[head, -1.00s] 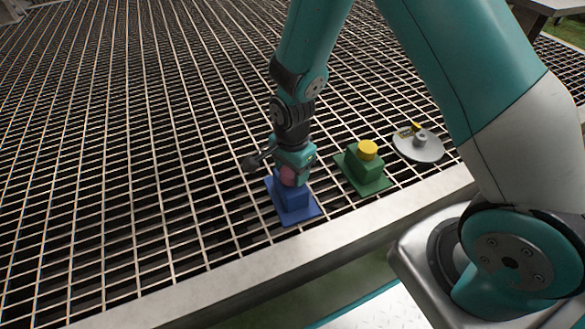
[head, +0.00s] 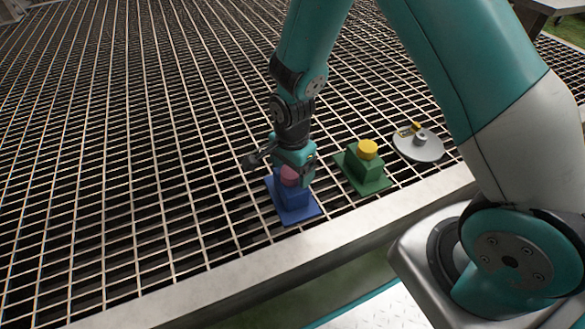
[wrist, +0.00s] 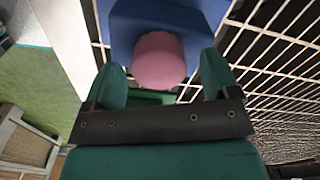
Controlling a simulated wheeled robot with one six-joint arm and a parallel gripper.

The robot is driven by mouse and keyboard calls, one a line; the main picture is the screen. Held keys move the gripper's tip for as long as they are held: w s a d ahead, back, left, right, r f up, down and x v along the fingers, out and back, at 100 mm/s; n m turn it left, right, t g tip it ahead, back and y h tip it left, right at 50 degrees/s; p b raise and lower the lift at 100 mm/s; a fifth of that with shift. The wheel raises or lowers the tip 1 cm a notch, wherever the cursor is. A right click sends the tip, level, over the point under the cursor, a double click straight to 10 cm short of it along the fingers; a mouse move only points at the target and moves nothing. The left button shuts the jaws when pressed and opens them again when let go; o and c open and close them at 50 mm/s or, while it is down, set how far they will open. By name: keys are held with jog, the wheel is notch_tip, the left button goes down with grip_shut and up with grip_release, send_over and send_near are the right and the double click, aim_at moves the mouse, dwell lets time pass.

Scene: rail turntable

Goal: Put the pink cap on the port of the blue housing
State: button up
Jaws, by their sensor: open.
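The blue housing (head: 292,201) stands on a square blue base on the metal grating. The pink cap (head: 289,176) sits on top of it and looks roughly level; the port under it is hidden. My gripper (head: 294,171) is open right at the cap, with a finger on either side. In the wrist view the pink cap (wrist: 158,60) lies between the spread fingertips, with a gap visible on both sides. The blue housing (wrist: 190,18) shows behind the cap.
A green housing (head: 364,172) with a yellow cap (head: 367,149) stands close to the right. Further right is a round grey disc (head: 418,152) with small parts on it. A pale beam (head: 250,267) edges the grating in front. The grating at the left is clear.

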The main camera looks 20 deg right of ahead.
notch_tip(320, 180, up, 17)
jog(key=p, duration=0.6)
jog(key=shift+f, duration=0.15)
jog(key=s+a+r+n+y, duration=0.2)
jog(key=s+a+r+n, duration=0.1)
jog(key=s+r+n, duration=0.65)
jog(key=s+a+r+n+y, duration=0.2)
jog(key=s+r+n, duration=0.5)
jog(key=s+n, duration=0.4)
notch_tip(320, 180, up, 30)
jog(key=w+p, duration=0.1)
jog(key=p, duration=2.9)
jog(key=shift+w, duration=0.4)
jog(key=shift+r, duration=0.1)
